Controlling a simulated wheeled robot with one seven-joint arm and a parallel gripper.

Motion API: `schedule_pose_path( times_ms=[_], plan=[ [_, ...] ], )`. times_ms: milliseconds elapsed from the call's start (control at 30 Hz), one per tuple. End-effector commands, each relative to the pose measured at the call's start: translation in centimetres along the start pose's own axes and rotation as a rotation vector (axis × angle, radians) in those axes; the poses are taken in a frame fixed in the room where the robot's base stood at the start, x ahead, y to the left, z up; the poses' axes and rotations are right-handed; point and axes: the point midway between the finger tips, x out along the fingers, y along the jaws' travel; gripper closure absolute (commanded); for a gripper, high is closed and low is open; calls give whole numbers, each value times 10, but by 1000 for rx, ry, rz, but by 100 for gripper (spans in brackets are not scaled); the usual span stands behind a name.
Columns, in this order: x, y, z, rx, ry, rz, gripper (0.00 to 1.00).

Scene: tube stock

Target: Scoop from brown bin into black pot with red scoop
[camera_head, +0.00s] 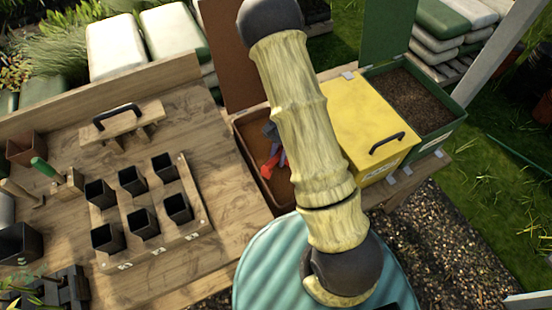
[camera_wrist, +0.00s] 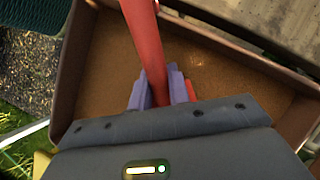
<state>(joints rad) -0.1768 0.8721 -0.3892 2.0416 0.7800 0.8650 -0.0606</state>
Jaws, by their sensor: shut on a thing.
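The brown bin (camera_head: 258,180) stands open at the right end of the wooden bench and holds brown material. In the wrist view its walls (camera_wrist: 240,52) frame that material. My gripper (camera_head: 277,158) is over the bin, partly hidden by my arm. Its purple fingers (camera_wrist: 157,90) are shut on the handle of the red scoop (camera_wrist: 146,45). In the head view the red scoop (camera_head: 269,166) shows over the bin's interior. The scoop's bowl and any load in it cannot be made out. Several black pots (camera_head: 131,180) stand upright in a wooden rack on the bench.
A shut yellow bin (camera_head: 365,110) and an open green bin (camera_head: 463,118) stand right of the brown bin. The brown lid (camera_head: 225,50) stands raised behind it. A green-handled tool (camera_head: 45,167) and a terracotta pot (camera_head: 25,147) are at the bench's left.

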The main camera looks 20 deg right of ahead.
Motion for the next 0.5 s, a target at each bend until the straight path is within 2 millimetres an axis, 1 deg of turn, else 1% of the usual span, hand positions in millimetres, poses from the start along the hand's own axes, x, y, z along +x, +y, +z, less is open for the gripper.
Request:
schedule_pose_path(
  times_ms=[67,367,500],
  plan=[
    [1,0,-5,0,25,0,100],
    [-4,-1,-8,-2,259,-1,100],
    [-13,0,-1,0,279,0,100]
  ],
)
